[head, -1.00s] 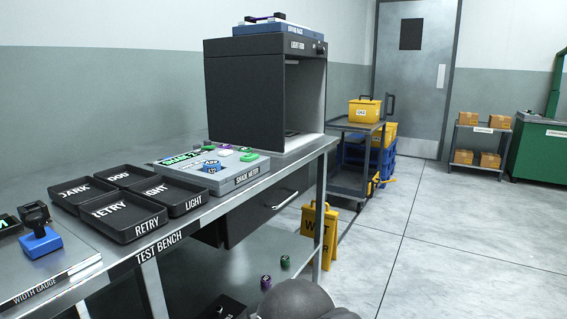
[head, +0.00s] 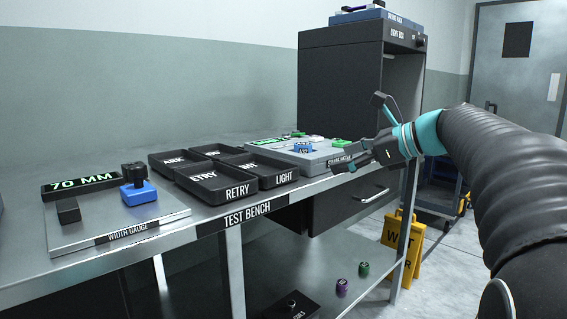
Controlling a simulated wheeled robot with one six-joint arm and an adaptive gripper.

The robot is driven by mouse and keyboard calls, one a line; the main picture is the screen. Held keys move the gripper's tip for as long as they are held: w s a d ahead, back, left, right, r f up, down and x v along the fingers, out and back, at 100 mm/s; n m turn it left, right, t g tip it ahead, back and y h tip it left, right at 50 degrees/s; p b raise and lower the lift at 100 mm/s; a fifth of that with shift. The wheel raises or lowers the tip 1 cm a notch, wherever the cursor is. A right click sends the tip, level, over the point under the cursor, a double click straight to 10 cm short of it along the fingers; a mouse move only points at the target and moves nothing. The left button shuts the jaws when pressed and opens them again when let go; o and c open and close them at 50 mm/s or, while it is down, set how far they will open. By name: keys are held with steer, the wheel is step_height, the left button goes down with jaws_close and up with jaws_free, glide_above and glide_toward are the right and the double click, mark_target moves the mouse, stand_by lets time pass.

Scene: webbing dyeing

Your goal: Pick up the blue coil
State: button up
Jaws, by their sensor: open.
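A small blue coil (head: 303,147) with a pale marked top sits on the grey shade meter (head: 283,158) on the test bench. My gripper (head: 358,132) is open and empty. In the picture it is to the right of the coil, in front of the light box, with its fingers pointing left. It looks apart from the coil; the exact distance cannot be told.
Black trays (head: 217,190) lie left of the shade meter. The width gauge (head: 160,217) with its blue block (head: 138,193) is at the bench's left. The dark light box (head: 345,85) stands behind. A purple coil (head: 341,287) and a green coil (head: 363,268) are below.

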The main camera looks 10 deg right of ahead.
steer(key=w+d+r+m+t+y, duration=0.1)
steer(key=w+d+r+m+y, duration=0.15)
steer(key=d, duration=0.25)
steer(key=b, duration=0.3)
glide_toward(303, 144)
steer(key=shift+m+h, duration=0.35)
steer(key=shift+h, duration=0.1)
steer(key=x, duration=0.8)
steer(key=shift+a+r, duration=0.15)
steer(key=c, duration=1.3)
steer(key=shift+r, duration=0.1)
